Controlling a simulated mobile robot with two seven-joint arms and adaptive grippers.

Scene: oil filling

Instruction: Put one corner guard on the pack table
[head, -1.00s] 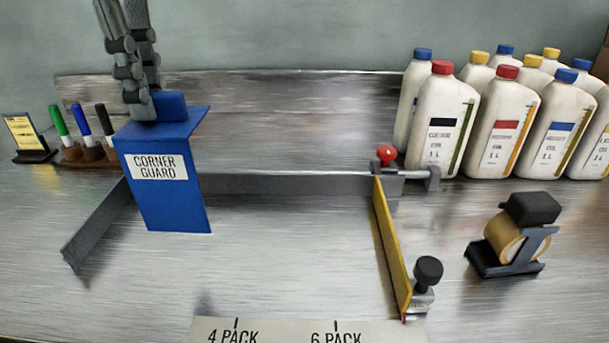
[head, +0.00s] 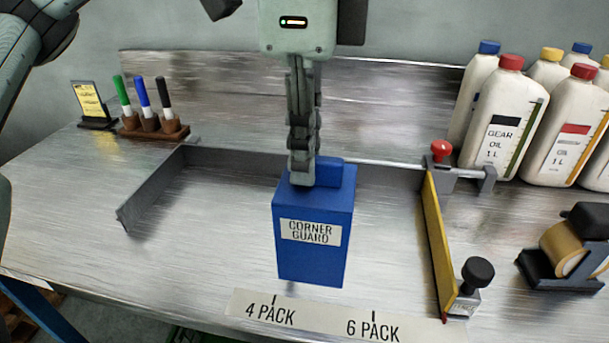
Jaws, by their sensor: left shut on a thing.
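The blue corner guard (head: 312,255) has a white label reading "CORNER GUARD" and a raised block on its top. My left gripper (head: 303,180) comes down from the top of the head view and is shut on that block. The guard hangs upright over the metal pack table (head: 215,245), between the grey left fence and the yellow right fence. I cannot tell whether its lower edge touches the table. My right gripper is not in view.
A grey fence (head: 155,190) and a yellow fence (head: 438,240) with a black knob (head: 478,272) flank the guard. Oil bottles (head: 502,115) stand at the back right, a tape dispenser (head: 570,250) at the right, pens (head: 145,95) at the back left. The 4 PACK/6 PACK strip (head: 320,312) lies in front.

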